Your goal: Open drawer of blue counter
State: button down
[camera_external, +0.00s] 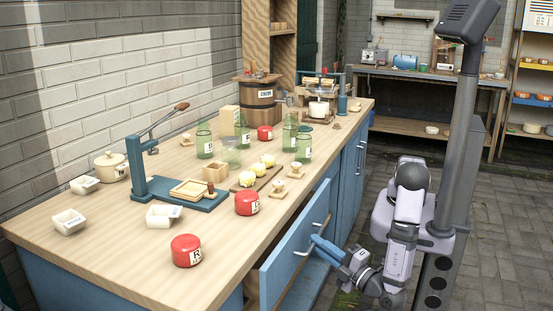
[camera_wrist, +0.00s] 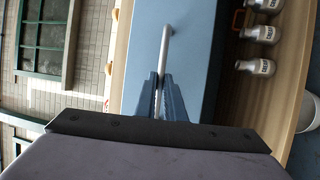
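The blue counter (camera_external: 345,165) has a wooden top and blue fronts with metal handles. Its blue drawer front (camera_external: 288,250) stands out from the counter body at the near right side, with a dark gap behind it. My gripper (camera_external: 318,243) is at the lower metal handle of this front. In the wrist view the two blue fingers (camera_wrist: 160,95) are close together, with the end of the metal handle (camera_wrist: 165,50) between them. The gripper looks shut on the handle. The blue front (camera_wrist: 195,70) fills the middle of that view.
Red tins (camera_external: 186,250), green bottles (camera_external: 204,140) and a blue press (camera_external: 150,185) stand on the counter top. Paved floor (camera_external: 500,210) is open to the right.

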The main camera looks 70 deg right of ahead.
jog(key=s+p, duration=0.6)
jog(key=s, duration=0.9)
jog(key=c, duration=1.8)
grip_release()
jog(key=shift+c, duration=0.2)
jog(key=shift+r, duration=0.1)
